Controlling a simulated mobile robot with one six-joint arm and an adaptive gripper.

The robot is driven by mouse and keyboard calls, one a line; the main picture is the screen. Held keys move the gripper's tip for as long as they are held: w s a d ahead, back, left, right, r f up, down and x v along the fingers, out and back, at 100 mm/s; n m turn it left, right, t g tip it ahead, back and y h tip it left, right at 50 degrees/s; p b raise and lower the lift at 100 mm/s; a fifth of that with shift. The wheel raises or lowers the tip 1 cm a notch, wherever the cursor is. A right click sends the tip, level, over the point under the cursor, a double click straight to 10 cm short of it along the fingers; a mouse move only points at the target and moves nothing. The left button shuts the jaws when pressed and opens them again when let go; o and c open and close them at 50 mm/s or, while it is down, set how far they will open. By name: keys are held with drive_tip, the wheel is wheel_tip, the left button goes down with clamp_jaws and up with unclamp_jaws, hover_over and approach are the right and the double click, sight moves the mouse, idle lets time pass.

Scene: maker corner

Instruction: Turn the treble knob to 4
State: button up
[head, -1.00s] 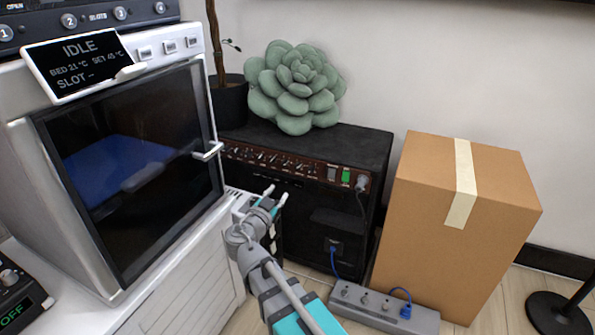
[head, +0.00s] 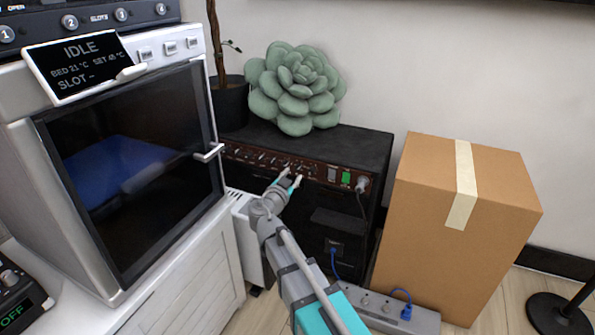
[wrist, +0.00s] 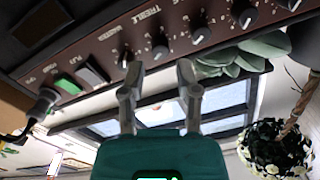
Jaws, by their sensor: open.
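The black amplifier (head: 355,148) stands against the wall with a row of knobs along its brown control panel (head: 240,152). In the wrist view, the treble knob (wrist: 160,48) is a small dark knob beside the TREBLE lettering. The master knob (wrist: 127,55) is to its left. My gripper (head: 291,176) is open in front of the panel. In the wrist view, my gripper (wrist: 160,70) has its two fingertips apart, one to each side of the treble knob, with the knob beyond them. Contact cannot be told, and the knob's setting is too small to read.
The oven-like machine (head: 130,265) stands close on the left, its door handle (head: 208,152) sticking out. A cardboard box (head: 430,220) stands to the right. A power strip (head: 385,310) lies on the floor. A green succulent (head: 295,90) sits on the amplifier.

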sight(298, 169)
drive_tip(key=shift+x, duration=1.9)
clamp_jaws()
drive_tip(key=shift+d, duration=0.2)
